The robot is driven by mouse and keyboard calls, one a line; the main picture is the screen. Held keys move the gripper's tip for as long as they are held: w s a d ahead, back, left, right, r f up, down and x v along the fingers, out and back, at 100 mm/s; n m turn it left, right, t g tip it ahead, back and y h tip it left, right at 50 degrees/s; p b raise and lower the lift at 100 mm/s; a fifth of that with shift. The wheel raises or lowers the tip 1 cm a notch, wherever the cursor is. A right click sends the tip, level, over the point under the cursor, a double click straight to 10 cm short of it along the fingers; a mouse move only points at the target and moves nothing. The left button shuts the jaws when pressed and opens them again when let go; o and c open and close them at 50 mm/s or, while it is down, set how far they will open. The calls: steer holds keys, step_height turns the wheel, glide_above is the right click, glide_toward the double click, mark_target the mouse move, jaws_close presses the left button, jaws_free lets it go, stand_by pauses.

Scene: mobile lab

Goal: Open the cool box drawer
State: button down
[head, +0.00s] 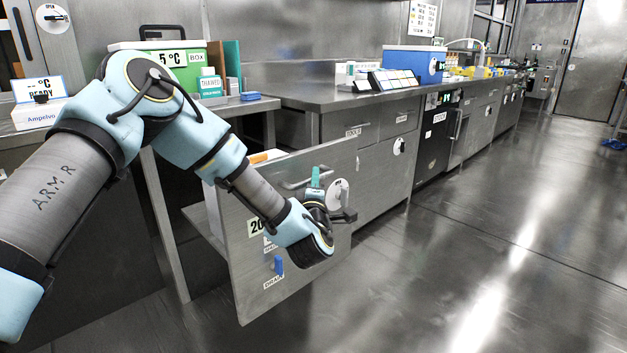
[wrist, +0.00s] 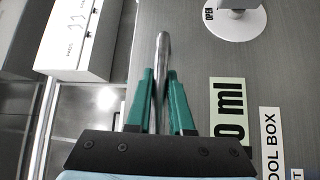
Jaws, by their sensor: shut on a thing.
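The cool box drawer is pulled out from under the bench, and its grey metal front panel (head: 245,195) stands well forward of the neighbouring cabinet. Its "COOL BOX" label (wrist: 270,140) shows in the wrist view. My gripper (head: 316,180) is at the upper part of the panel. In the wrist view its green fingers (wrist: 160,75) are shut on the drawer's metal bar handle (wrist: 161,45), one on each side. My wrist hides part of the panel and its labels in the head view.
A white box (wrist: 80,35) shows behind the panel. A green box (head: 185,58) stands on the bench at left, a blue box (head: 413,62) on the long counter (head: 320,97).

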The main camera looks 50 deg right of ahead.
steer(key=shift+f, duration=0.1)
steer(key=c, duration=0.8)
jaws_free()
steer(key=shift+a, duration=0.1)
steer(key=v, duration=1)
steer(key=shift+s+a, duration=0.25)
